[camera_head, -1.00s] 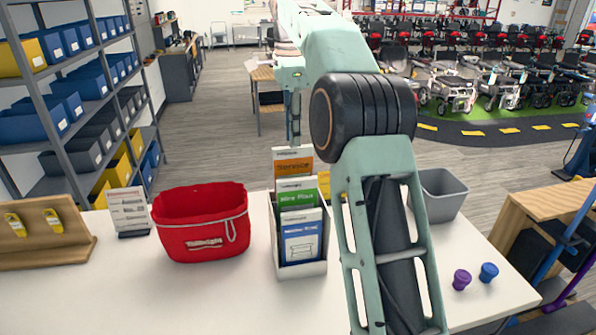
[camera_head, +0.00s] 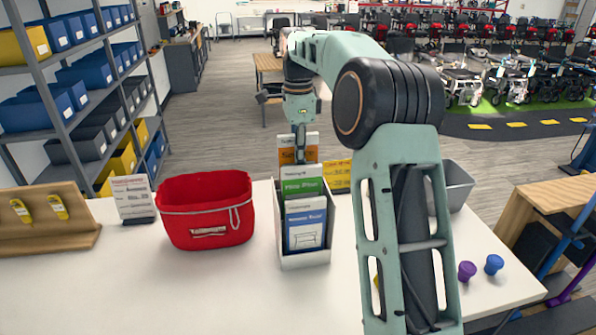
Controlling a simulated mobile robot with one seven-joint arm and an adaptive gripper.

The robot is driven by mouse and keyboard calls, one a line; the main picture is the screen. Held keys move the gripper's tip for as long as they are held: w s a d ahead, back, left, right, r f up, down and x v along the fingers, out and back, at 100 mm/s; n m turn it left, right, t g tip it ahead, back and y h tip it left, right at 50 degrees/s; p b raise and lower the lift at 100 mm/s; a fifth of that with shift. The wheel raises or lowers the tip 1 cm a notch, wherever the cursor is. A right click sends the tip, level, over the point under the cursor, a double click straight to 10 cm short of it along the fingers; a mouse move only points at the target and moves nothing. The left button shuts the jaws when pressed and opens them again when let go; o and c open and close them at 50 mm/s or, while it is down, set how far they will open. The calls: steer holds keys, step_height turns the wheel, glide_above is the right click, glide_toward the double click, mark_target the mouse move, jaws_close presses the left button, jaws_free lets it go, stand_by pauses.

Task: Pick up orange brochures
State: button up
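The orange brochures (camera_head: 286,155) stand upright in the back tier of a white holder (camera_head: 305,262) on the white table. Green brochures (camera_head: 302,188) stand in the middle tier and blue ones (camera_head: 306,230) in the front tier. My gripper (camera_head: 300,152) points down at the top of the orange brochures and overlaps them in the view. I see it as a narrow shape, so its finger gap does not show. I cannot tell whether it touches the brochures.
A red fabric bin (camera_head: 207,225) stands left of the holder, beside a small sign (camera_head: 133,198). A yellow sign (camera_head: 337,176) and a grey bin (camera_head: 459,186) are partly behind my arm. Purple (camera_head: 467,270) and blue (camera_head: 494,264) knobs lie at the right. The table front is clear.

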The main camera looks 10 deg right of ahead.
steer(key=shift+f, duration=0.7)
steer(key=shift+c, duration=0.5)
jaws_close()
steer(key=shift+r, duration=0.15)
step_height(320, 180, up, 16)
steer(key=p, duration=0.4)
steer(key=shift+w+r, duration=0.15)
steer(key=shift+r, duration=0.75)
